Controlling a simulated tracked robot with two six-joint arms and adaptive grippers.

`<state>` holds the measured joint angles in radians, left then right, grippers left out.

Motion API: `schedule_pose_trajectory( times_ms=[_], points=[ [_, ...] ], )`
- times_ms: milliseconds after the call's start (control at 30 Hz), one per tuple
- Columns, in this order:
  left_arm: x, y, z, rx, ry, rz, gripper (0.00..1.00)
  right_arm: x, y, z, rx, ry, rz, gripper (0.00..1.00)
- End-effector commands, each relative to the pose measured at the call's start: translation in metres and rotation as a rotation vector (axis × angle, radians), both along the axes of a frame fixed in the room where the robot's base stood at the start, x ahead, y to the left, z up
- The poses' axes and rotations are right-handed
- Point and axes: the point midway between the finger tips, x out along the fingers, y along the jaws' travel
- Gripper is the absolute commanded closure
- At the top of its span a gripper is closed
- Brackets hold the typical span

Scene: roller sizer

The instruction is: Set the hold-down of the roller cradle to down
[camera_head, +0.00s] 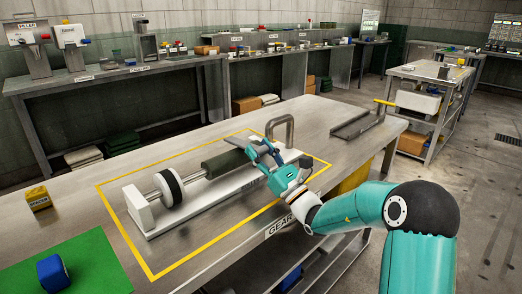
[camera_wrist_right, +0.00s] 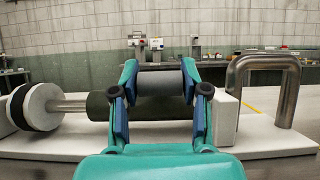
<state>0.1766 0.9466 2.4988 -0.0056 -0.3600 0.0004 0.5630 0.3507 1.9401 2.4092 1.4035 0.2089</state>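The roller cradle has a long white base (camera_head: 152,226) on the steel table, inside a yellow outline. A steel shaft carries a white disc with a black band (camera_head: 169,187) and a dark green roller (camera_head: 222,164). An upright steel arch (camera_head: 281,129) stands at the right end; it also shows in the wrist view (camera_wrist_right: 264,62). Which part is the hold-down is not clear. My right gripper (camera_head: 256,148) is at the roller's right part. In the wrist view its fingers (camera_wrist_right: 160,80) are apart, with a grey piece (camera_wrist_right: 160,84) showing between them; contact is unclear. My left gripper is not in view.
A blue block (camera_head: 53,272) lies on a green mat (camera_head: 95,262) at the front left, with a yellow box (camera_head: 38,198) behind it. A flat metal rail with a yellow handle (camera_head: 360,122) lies at the table's right. The table's left part is mostly clear.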

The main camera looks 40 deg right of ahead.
Motion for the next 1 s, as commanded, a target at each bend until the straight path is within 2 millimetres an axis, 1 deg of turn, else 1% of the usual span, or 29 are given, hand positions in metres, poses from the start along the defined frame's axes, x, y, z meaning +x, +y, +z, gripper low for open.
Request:
schedule_pose_trajectory(
  times_ms=[33, 100, 400, 567, 667, 733, 833, 1000],
  points=[
    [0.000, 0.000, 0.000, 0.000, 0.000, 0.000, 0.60, 0.000, 0.000, 0.000, 0.000, -0.002, 0.000, 0.44],
    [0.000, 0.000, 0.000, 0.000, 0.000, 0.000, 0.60, 0.000, 0.000, 0.001, -0.001, -0.004, 0.000, 0.33],
    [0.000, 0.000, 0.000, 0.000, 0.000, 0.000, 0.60, -0.001, 0.000, 0.003, -0.003, -0.010, 0.000, 0.33],
    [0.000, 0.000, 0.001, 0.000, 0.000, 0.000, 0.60, -0.008, -0.001, -0.001, -0.002, -0.009, -0.002, 0.33],
    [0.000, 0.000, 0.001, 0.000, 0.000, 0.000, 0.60, -0.018, -0.002, -0.009, -0.001, -0.006, -0.001, 0.33],
    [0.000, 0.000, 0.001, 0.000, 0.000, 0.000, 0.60, -0.029, -0.003, -0.016, 0.000, -0.004, -0.002, 0.33],
    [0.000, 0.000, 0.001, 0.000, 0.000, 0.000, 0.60, -0.052, -0.005, -0.013, -0.003, -0.007, -0.004, 0.33],
    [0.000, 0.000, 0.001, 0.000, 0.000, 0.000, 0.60, -0.091, -0.008, -0.013, -0.002, -0.006, -0.005, 0.33]
  ],
)
